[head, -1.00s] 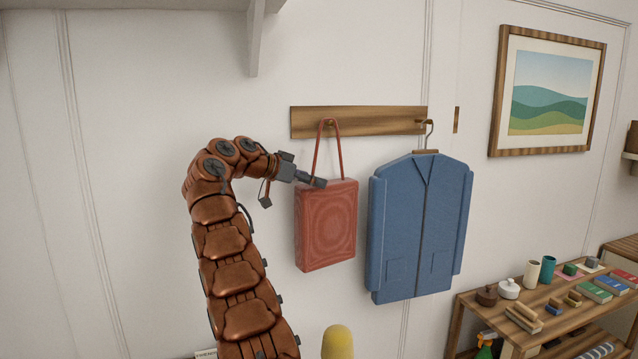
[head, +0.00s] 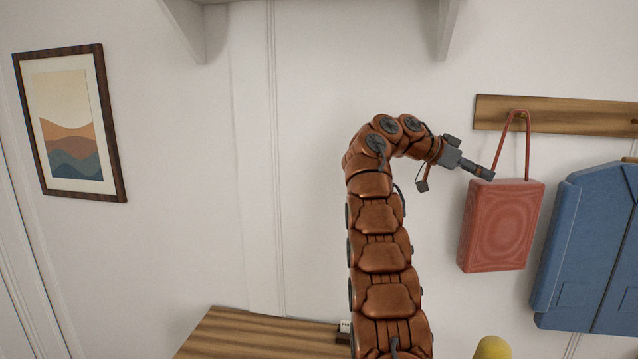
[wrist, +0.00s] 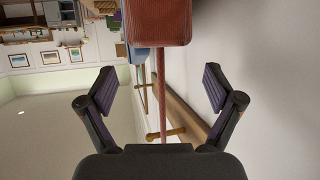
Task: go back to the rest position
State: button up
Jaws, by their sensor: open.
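My gripper (head: 486,172) is at the upper left of the red bag (head: 500,228) in the head view, close to the bag's top edge. The bag hangs by its thin strap from a peg on the wooden rail (head: 570,116). In the wrist view my gripper (wrist: 160,89) is open, with its two fingers wide apart. The red strap (wrist: 161,100) runs between them in the picture, touching neither finger. The bag (wrist: 158,22) is at the top of that view and the peg (wrist: 165,134) near the bottom. I cannot tell how deep the strap sits between the fingers.
A blue jacket (head: 595,245) hangs right of the bag. A framed picture (head: 71,125) is on the wall at left. A wooden surface (head: 250,335) stands low beside my arm, and a shelf bracket (head: 449,25) is overhead.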

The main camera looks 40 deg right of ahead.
jog(key=w+a+f+n+t, duration=0.4)
jog(key=w+a+n, duration=0.45)
jog(key=a, duration=0.35)
jog(key=a+f+n+t+y, duration=0.1)
jog(key=a+f+n+y, duration=0.2)
jog(key=a, duration=0.5)
jog(key=a+f+n+t+y, duration=0.1)
jog(key=a+f+n, duration=0.25)
jog(key=a, duration=0.45)
jog(key=s+a+f+n+y, duration=0.2)
jog(key=s+a+f, duration=0.4)
jog(key=a, duration=0.5)
jog(key=s+a+f+n+y, duration=0.2)
jog(key=s+a+f+n, duration=0.2)
jog(key=s+a+f, duration=0.3)
jog(key=s+a+f+n+y, duration=0.3)
jog(key=s+a+f, duration=0.4)
jog(key=s+a, duration=0.6)
jog(key=shift+s+a+n+g, duration=0.25)
jog(key=shift+a+n+g, duration=0.05)
jog(key=shift+a, duration=0.85)
